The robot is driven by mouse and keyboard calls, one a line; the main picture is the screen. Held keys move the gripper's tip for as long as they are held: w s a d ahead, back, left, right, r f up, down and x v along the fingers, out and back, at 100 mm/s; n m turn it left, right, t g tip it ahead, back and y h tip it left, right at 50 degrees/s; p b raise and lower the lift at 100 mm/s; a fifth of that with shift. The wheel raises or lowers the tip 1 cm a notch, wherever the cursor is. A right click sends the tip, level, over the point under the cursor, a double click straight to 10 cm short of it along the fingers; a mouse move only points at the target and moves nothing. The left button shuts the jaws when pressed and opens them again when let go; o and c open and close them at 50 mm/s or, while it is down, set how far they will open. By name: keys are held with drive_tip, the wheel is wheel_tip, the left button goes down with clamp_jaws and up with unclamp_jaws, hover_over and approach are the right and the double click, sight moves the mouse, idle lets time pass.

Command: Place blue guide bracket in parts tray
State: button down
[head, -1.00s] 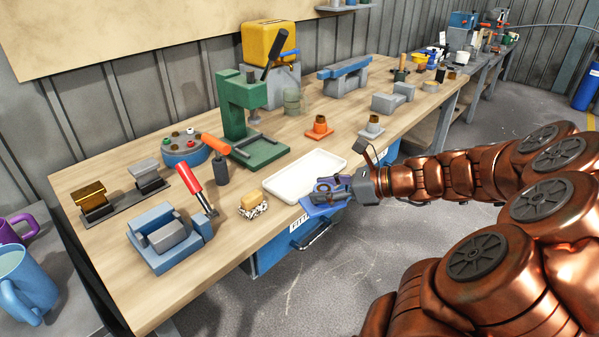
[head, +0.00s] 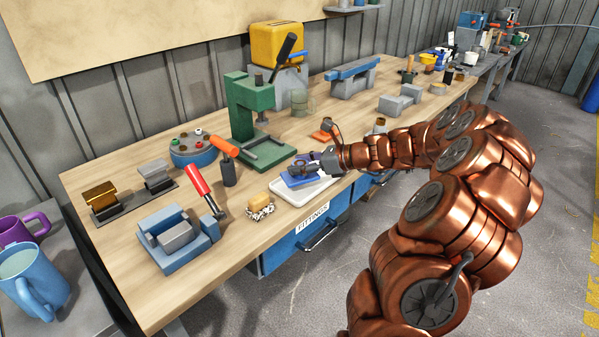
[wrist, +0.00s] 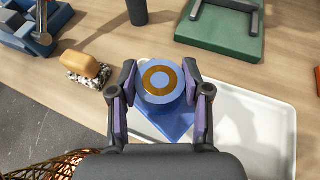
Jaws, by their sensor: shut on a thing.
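The blue guide bracket (wrist: 178,122) has a round boss with a brass ring on top and a flat blue base. My gripper (wrist: 160,88) is shut on its boss, one finger on each side, in the wrist view. The bracket also shows in the head view (head: 298,181), at the end of my gripper (head: 318,164). The white parts tray (head: 292,200) lies near the front edge of the bench. The bracket is over the tray's left part. I cannot tell whether its base touches the tray floor. The tray's right part (wrist: 262,125) is bare in the wrist view.
A wooden brush (head: 259,207) lies just left of the tray. The green press (head: 250,120) stands behind it. A red-handled tool (head: 203,188) and a blue vise-like block (head: 176,238) are farther left. An orange part (head: 324,133) sits behind my gripper.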

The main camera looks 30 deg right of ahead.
drive_tip(key=shift+w+f, duration=0.1)
drive_tip(key=shift+w, duration=0.25)
drive_tip(key=shift+f, duration=1.65)
drive_tip(key=shift+f, duration=0.1)
drive_tip(key=c, duration=0.5)
unclamp_jaws()
